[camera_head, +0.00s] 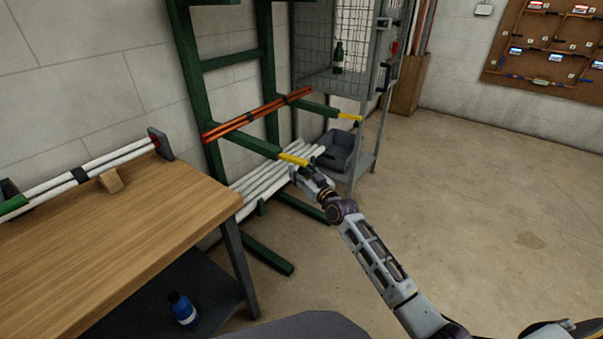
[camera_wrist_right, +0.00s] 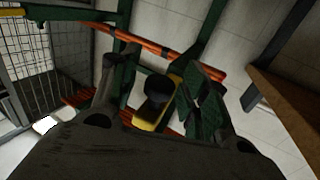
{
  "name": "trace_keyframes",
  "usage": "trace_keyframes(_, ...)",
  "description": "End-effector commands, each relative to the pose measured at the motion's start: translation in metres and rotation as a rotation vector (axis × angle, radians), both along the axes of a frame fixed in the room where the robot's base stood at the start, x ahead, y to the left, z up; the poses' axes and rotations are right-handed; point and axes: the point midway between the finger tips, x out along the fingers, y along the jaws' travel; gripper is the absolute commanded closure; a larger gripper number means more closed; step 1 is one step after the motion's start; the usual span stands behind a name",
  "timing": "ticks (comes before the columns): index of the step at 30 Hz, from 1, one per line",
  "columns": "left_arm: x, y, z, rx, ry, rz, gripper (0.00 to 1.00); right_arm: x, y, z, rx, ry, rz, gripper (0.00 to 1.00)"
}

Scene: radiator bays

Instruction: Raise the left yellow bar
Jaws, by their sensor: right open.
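The left yellow bar (camera_head: 290,159) sits at the outer end of a green rack arm (camera_head: 250,144), in line with it. My right gripper (camera_head: 304,174) is at the bar's near end, just below and to the right of it. In the wrist view the open jaws (camera_wrist_right: 158,72) straddle the yellow bar (camera_wrist_right: 145,124), with a dark part in front of it. Contact between fingers and bar is unclear. The other yellow bar (camera_head: 349,118) is on the rack arm farther right. My left gripper is out of view.
Orange-red pipes (camera_head: 258,115) lie across the rack arms, with white pipes (camera_head: 268,184) below. A wire cage (camera_head: 330,85) and dark bin (camera_head: 337,151) stand behind. A wooden workbench (camera_head: 130,235) is at the left. The floor at right is clear.

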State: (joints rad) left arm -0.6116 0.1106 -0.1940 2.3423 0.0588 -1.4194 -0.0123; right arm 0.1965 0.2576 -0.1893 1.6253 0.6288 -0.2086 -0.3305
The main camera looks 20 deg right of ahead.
Motion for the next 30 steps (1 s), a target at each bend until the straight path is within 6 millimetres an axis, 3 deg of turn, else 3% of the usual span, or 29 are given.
trace_keyframes(5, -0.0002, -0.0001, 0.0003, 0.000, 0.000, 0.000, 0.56, 0.0000, 0.0001, 0.0000, 0.000, 0.000, 0.000, 0.54)
trace_keyframes(16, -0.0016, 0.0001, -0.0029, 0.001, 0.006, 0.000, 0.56, -0.0002, -0.0001, -0.0001, 0.000, 0.000, 0.000, 1.00)
trace_keyframes(30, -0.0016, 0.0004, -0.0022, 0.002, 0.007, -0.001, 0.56, 0.0008, -0.0005, 0.0006, -0.003, 0.004, -0.001, 1.00)
